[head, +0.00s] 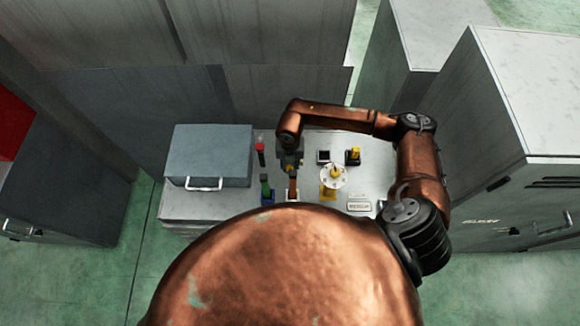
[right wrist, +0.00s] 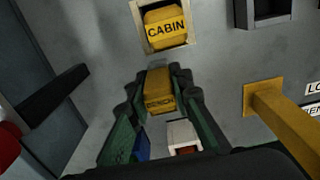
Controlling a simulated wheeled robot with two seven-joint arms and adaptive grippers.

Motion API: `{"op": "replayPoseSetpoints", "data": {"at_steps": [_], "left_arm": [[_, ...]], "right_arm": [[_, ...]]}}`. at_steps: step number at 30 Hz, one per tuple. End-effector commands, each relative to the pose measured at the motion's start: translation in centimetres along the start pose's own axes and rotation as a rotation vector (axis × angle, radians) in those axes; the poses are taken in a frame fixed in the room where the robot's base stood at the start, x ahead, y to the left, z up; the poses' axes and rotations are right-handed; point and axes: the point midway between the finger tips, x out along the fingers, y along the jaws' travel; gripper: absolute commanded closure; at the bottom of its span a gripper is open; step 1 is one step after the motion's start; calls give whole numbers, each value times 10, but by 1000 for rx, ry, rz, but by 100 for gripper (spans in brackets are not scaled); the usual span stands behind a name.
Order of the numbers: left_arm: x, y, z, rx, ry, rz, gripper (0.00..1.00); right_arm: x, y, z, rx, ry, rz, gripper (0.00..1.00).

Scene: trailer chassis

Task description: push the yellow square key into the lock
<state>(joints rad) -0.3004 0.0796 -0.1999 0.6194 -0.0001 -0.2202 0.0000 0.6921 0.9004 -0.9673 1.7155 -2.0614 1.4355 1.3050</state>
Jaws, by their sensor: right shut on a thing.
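My right gripper (right wrist: 158,82) is shut on a yellow square-sided block (right wrist: 159,90), which I take for the key; it has small dark lettering. Beyond the fingertips, a yellow block marked CABIN (right wrist: 166,28) sits in a pale square frame (right wrist: 138,14) in the grey panel. I cannot tell whether the held key touches anything. In the head view my right gripper (head: 291,160) points down over the panel, and its wrist hides the held key and the pale frame. My left gripper is not in view.
A dark square socket (head: 323,156), a yellow piece on a black base (head: 354,154) and a white round disc (head: 334,176) stand right of the gripper. A red-topped post (head: 260,150) stands left. A grey box (head: 210,152) is farther left.

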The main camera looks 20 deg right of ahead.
Motion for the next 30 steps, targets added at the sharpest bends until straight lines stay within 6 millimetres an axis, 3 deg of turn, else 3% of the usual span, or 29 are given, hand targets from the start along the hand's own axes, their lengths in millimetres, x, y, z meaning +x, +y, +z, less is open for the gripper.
{"op": "replayPoseSetpoints", "data": {"at_steps": [8, 15, 21, 30], "left_arm": [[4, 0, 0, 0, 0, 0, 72], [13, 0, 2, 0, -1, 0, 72], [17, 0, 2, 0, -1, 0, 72], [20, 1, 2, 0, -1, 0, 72]], "right_arm": [[-16, 0, 2, 0, -4, 1, 100], [-62, 1, 2, -1, -4, 2, 100], [-91, 0, 1, 0, -3, 1, 100], [-100, 0, 0, -81, 0, 0, 100]]}}
